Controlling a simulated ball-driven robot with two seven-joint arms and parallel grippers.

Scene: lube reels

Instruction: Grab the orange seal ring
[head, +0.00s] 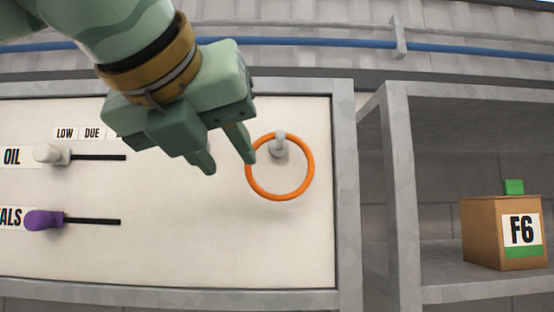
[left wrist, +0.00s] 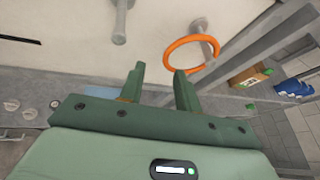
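The orange seal ring (head: 310,178) hangs from a pale grey peg (head: 280,146) on the white panel. In the left wrist view the orange seal ring (left wrist: 171,52) shows just beyond the right fingertip, hanging on its peg (left wrist: 206,30). My left gripper (head: 226,166) is in front of the panel, just left of the ring. Its two fingers are apart with nothing between them, and it also shows in the left wrist view (left wrist: 158,70). In the head view one fingertip overlaps the ring's left edge; I cannot tell if it touches. My right gripper is not in view.
The white panel (head: 200,250) has a grey frame. A white slider knob (head: 48,153) and a purple slider knob (head: 42,221) are at left. A shelf (head: 405,200) at right holds a box marked F6 (head: 490,235). Another peg (left wrist: 121,22) shows in the left wrist view.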

